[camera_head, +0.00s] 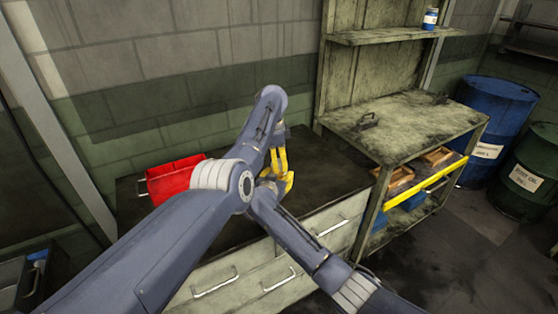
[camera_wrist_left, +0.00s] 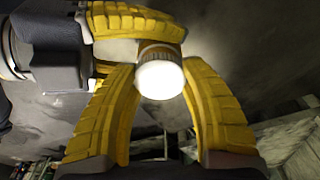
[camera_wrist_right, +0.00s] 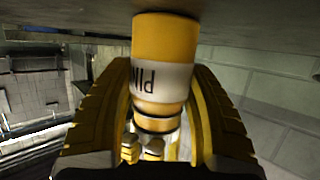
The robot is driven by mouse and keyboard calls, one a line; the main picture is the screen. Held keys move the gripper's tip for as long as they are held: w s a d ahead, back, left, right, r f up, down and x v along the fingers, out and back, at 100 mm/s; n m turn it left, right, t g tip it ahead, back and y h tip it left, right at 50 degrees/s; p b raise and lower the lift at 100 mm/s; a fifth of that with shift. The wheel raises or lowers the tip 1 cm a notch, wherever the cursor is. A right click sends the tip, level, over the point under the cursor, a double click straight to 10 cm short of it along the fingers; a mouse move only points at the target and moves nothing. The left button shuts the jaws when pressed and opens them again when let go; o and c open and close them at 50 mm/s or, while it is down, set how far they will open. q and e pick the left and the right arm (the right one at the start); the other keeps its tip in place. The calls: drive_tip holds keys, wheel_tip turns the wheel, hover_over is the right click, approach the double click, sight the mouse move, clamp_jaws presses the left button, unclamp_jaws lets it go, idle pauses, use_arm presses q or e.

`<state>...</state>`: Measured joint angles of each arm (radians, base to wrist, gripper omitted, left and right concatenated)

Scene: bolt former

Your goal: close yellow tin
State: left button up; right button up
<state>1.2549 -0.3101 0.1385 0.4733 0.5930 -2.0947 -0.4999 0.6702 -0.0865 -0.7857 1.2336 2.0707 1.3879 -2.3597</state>
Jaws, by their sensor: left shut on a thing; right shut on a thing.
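The yellow tin (camera_wrist_right: 165,38) has a white label band with dark letters, upside down in the right wrist view. My right gripper (camera_wrist_right: 160,75) is shut on its body from both sides. In the left wrist view, a white round cap (camera_wrist_left: 160,80) sits against the end of the tin's yellow body. My left gripper (camera_wrist_left: 160,88) is shut around the cap, one finger on each side. The right gripper's yellow fingers cross behind it there. I cannot tell whether the cap is fully seated. In the head view, yellow fingers show behind my arms and the tin is hidden.
A red box (camera_head: 173,180) stands at the left on the dark counter (camera_head: 235,225) with drawers. A worn workbench (camera_head: 405,125) stands to the right, with a small can (camera_head: 430,20) on its upper shelf. A blue drum (camera_head: 495,115) and green drum (camera_head: 530,175) stand farther right.

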use_arm(q)
drive_tip(key=shift+f, duration=0.6)
idle(0.7)
use_arm(e)
clamp_jaws()
use_arm(q)
drive_tip(key=shift+m, duration=1.6)
drive_tip(key=o, duration=0.7)
drive_tip(key=shift+c, duration=0.2)
drive_tip(key=shift+r, duration=0.1)
drive_tip(key=shift+r, duration=2.2)
